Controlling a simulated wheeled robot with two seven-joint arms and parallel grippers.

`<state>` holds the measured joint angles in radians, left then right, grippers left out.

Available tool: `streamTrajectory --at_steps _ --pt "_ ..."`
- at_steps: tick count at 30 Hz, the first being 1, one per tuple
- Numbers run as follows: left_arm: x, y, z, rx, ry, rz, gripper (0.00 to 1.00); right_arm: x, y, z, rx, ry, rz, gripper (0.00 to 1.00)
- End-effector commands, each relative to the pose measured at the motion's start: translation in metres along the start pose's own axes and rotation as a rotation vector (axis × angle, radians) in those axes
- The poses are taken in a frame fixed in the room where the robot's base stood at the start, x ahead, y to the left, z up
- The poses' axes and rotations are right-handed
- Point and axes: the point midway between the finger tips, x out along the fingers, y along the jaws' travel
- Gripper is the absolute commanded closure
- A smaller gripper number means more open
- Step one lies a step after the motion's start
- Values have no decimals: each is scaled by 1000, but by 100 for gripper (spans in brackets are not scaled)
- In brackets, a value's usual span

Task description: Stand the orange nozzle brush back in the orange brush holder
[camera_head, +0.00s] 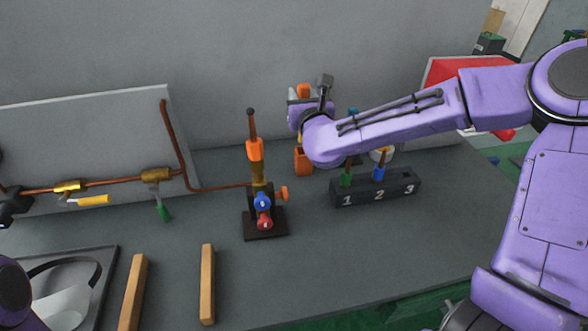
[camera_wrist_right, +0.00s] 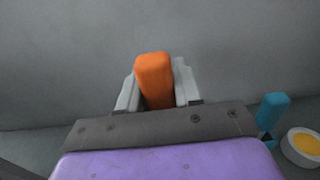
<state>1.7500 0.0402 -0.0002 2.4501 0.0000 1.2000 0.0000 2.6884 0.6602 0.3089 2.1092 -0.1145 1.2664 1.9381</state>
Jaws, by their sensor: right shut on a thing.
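The orange nozzle brush (camera_head: 304,90) is upright in my right gripper (camera_head: 300,98), which is shut on it. In the right wrist view its orange handle (camera_wrist_right: 154,80) stands between the two pale fingers (camera_wrist_right: 156,95). The orange brush holder (camera_head: 303,161) stands on the bench at the back, below the gripper in the head view. My forearm and wrist hide part of the space between them, so I cannot tell whether the brush tip is inside the holder. My left gripper is out of view.
A burner with an orange collar (camera_head: 255,150) stands left of the holder. A numbered black block (camera_head: 375,188) with green and blue tools is at right. A white bowl with yellow contents (camera_wrist_right: 303,146) is nearby. Two wooden bars (camera_head: 207,285) lie in front.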

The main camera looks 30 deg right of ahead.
Motion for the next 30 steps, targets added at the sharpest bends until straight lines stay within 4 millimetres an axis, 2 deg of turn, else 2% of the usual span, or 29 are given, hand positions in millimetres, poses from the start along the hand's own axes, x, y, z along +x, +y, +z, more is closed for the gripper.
streamTrajectory --at_steps 8,22,24,30 --pt "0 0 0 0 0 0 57 0 0 -4 -1 3 0 97" --pt "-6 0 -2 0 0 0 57 -1 0 -89 -5 4 2 97" --pt "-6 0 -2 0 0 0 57 -1 0 -96 -2 3 2 97" --pt "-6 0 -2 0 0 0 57 0 1 -96 0 0 2 97"
